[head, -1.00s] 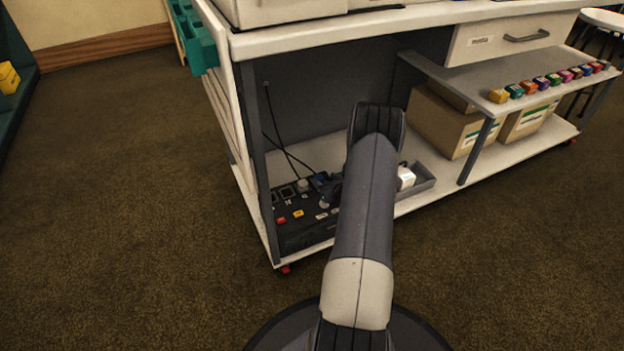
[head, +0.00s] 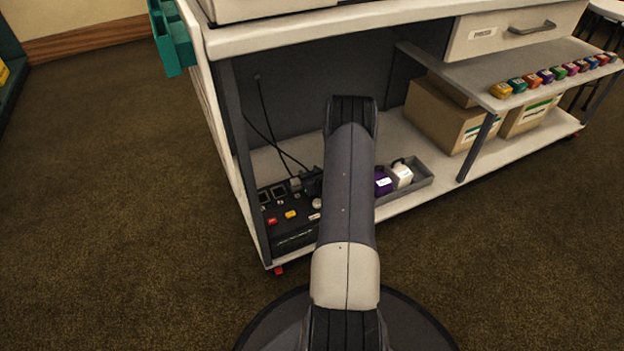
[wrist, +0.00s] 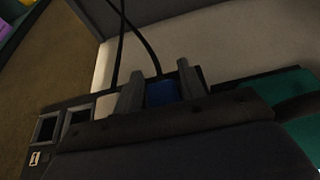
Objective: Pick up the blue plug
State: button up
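The blue plug (wrist: 162,93) shows in the wrist view between the two fingers of my gripper (wrist: 158,86). The fingers stand apart on either side of it, with only thin gaps, and I see no clear contact. Its lower part is hidden by the gripper body. In the head view my arm and gripper (head: 313,183) cover the spot, over the black socket panel (head: 295,240) on the cart's bottom shelf.
Empty sockets (wrist: 78,114) lie left of the fingers, and a teal piece (wrist: 293,84) lies to the right. Black cables (head: 262,110) hang behind. A grey tray (head: 420,181) holds a purple item (head: 383,181) and a white one (head: 402,173). The cart post (head: 240,165) stands close left.

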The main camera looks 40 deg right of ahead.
aim_at(311, 173)
jog(key=c, duration=0.7)
notch_tip(311, 173, up, 10)
jog(key=p, duration=0.4)
dwell(0.4)
